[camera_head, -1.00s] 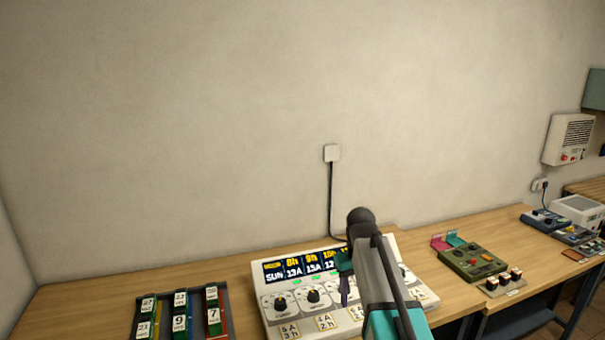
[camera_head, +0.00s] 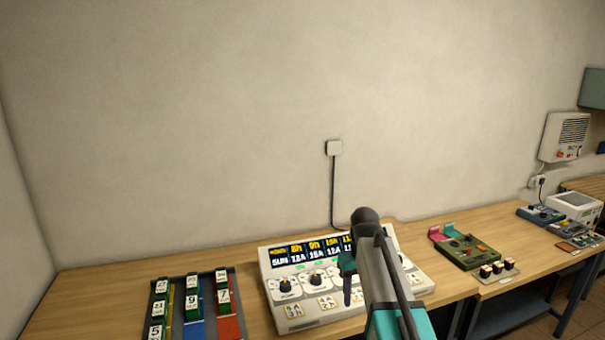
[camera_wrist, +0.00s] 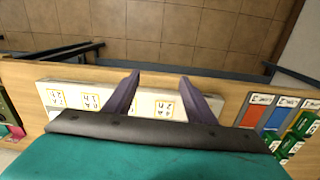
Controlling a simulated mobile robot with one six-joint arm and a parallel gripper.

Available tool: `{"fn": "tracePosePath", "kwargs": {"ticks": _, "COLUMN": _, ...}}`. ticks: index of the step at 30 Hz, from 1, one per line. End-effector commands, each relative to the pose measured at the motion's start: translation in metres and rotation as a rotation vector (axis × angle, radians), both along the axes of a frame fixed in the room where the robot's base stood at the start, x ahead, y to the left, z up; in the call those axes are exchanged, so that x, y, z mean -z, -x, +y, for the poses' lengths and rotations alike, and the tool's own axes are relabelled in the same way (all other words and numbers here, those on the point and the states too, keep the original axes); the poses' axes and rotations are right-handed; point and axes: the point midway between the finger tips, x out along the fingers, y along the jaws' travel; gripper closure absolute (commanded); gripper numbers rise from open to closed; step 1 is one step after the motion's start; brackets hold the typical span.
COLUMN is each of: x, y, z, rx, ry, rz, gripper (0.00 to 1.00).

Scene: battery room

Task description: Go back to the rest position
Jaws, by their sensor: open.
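My gripper (camera_wrist: 162,95) is open and empty in the wrist view, its two purple fingers spread apart above the front edge of the white control panel (camera_wrist: 88,95). In the head view my gripper (camera_head: 347,283) hangs in front of the white control panel (camera_head: 386,299), hiding part of its screen and knobs. The panel has a dark display with yellow and white text, and several black knobs.
A tray (camera_head: 152,297) with numbered green blocks on coloured strips lies left of the panel. A green device (camera_head: 463,254) and small dark switches (camera_head: 497,270) are to the right. A cable runs up to a wall socket (camera_head: 334,147). Tiled floor (camera_wrist: 180,30) lies beyond the table edge.

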Motion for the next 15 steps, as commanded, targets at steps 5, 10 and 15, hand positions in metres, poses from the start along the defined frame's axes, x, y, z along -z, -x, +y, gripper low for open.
{"fn": "tracePosePath", "kwargs": {"ticks": 5, "x": 0.018, "y": 0.002, "z": -0.003, "rx": 0.003, "ry": 0.0, "rz": 0.014, "gripper": 0.5}}
{"fn": "tracePosePath", "kwargs": {"ticks": 10, "x": 0.039, "y": 0.006, "z": -0.004, "rx": 0.005, "ry": 0.0, "rz": 0.039, "gripper": 0.5}}
{"fn": "tracePosePath", "kwargs": {"ticks": 15, "x": 0.066, "y": 0.012, "z": -0.004, "rx": 0.006, "ry": 0.001, "rz": 0.071, "gripper": 0.5}}
